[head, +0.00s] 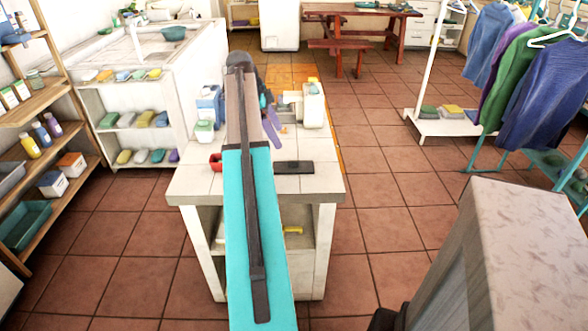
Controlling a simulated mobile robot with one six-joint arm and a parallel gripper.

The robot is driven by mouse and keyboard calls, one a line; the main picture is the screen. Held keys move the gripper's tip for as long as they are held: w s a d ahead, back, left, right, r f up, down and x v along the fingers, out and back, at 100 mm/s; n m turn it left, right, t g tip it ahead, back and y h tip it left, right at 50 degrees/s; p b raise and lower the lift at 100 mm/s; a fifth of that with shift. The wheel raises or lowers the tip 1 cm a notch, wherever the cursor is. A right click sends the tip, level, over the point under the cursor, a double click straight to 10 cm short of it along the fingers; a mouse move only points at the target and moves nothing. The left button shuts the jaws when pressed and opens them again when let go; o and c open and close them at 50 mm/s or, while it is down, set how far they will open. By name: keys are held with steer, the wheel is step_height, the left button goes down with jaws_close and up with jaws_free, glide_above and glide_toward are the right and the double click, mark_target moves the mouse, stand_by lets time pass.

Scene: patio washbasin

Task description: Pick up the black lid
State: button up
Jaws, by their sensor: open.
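A flat, dark rectangular piece (294,167), which looks like the black lid, lies on the white tiled counter (318,184), just right of my teal arm. My gripper (271,124) is at the far end of my arm, over the back part of the counter, beyond the dark piece and apart from it. It is open and seems empty. My arm and wrist hide much of it, and its fingertips are hard to make out. My arm also covers the middle of the counter.
A red cup (215,161) stands left of my arm. A white-green container (204,131) and blue-white container (209,104) stand behind it. A white bulky object (312,104) stands at the back right. A grey block (530,240) stands at right.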

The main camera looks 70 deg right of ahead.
glide_above(292, 161)
steer(key=w, duration=0.2)
steer(key=shift+a+f+p, duration=0.15)
steer(key=shift+a+f, duration=0.1)
steer(key=shift+f, duration=1.6)
steer(key=shift+a+f+p, duration=0.15)
steer(key=shift+a+f, duration=0.05)
steer(key=shift+f, duration=1.6)
steer(key=shift+p+x, duration=0.45)
steer(key=shift+x, duration=2.2)
steer(key=c, duration=1.2)
